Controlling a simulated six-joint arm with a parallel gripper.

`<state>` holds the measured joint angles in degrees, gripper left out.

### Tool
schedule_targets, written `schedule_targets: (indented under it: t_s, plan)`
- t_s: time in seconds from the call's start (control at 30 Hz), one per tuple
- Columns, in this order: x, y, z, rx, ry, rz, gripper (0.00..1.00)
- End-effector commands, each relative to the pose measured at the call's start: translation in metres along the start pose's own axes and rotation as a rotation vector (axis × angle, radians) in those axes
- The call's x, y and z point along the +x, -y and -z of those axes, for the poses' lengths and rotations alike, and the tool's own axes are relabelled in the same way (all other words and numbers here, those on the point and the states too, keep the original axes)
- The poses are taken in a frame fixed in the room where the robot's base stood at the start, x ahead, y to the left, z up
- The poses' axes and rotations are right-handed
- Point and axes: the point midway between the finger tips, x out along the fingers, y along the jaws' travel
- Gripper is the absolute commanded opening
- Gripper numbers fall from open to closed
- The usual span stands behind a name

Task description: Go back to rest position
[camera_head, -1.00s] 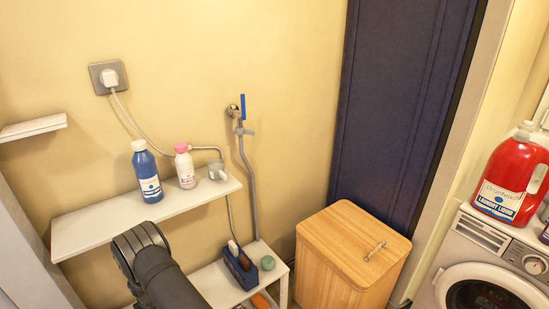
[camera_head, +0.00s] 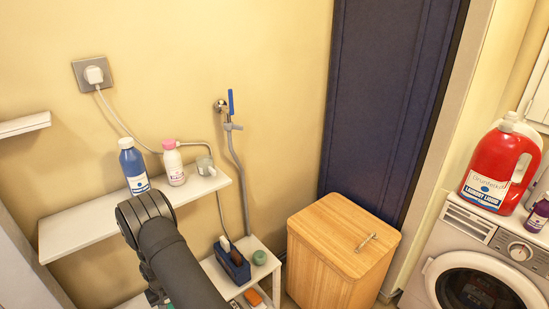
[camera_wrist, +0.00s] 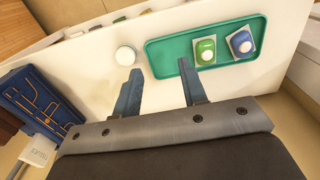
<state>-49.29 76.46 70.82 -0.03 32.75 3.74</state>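My gripper (camera_wrist: 160,88) shows in the wrist view with its two blue-grey fingers spread apart and nothing between them. It is over a white surface (camera_wrist: 90,60), beside a green tray (camera_wrist: 165,62). A green packet (camera_wrist: 205,50) and a blue packet (camera_wrist: 242,43) lie in the tray. A round white item (camera_wrist: 125,55) sits left of the tray, near the left finger. In the head view my dark arm reaches up from the bottom edge in front of the shelves; the gripper itself is hidden there.
A wall shelf (camera_head: 85,222) bears a blue bottle (camera_head: 133,168), a pink-capped bottle (camera_head: 174,165) and a cup. A lower shelf holds a dark blue caddy (camera_head: 233,265). A wooden hamper (camera_head: 340,250) and a washer (camera_head: 480,275) with a red detergent jug (camera_head: 495,170) stand right.

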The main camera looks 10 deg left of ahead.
Motion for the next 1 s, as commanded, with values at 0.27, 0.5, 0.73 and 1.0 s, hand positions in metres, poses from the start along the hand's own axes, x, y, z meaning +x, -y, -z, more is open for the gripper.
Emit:
schedule_targets:
  t_s: [0.27,0.5,0.73,1.0]
  plan:
    - [-0.022,-0.049,-0.015,0.006,0.000,0.000,0.39]
    - [-0.021,-0.096,-0.022,0.018,0.000,0.000,0.39]
    - [-0.019,-0.141,-0.032,0.030,0.000,0.000,0.39]
    - [-0.017,-0.193,-0.048,0.043,0.000,0.000,0.39]
